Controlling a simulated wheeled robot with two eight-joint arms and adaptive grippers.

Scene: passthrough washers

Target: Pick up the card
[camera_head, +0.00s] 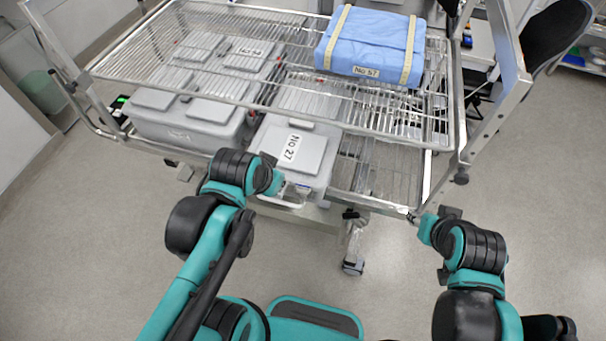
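I cannot pick out a separate loose card. White label cards show on the goods: one reading about No 27 (291,147) on the lid of a grey case, and one reading about No 57 (366,71) on a blue wrapped pack. My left gripper (281,187) is at the front of the No 27 case, beside its handle; its fingers are mostly hidden by my wrist. My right gripper (413,219) is at the front right corner of the cart's lower shelf, close to its rail. Its fingers are too small to read, and I cannot tell whether it touches.
A wire-shelf metal cart (385,120) stands in front of me. The blue pack (395,38) lies on its top shelf; several grey cases (185,115) sit below on the left. The lower shelf's right part is bare. A black chair (555,35) stands at the back right. Floor is clear on both sides.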

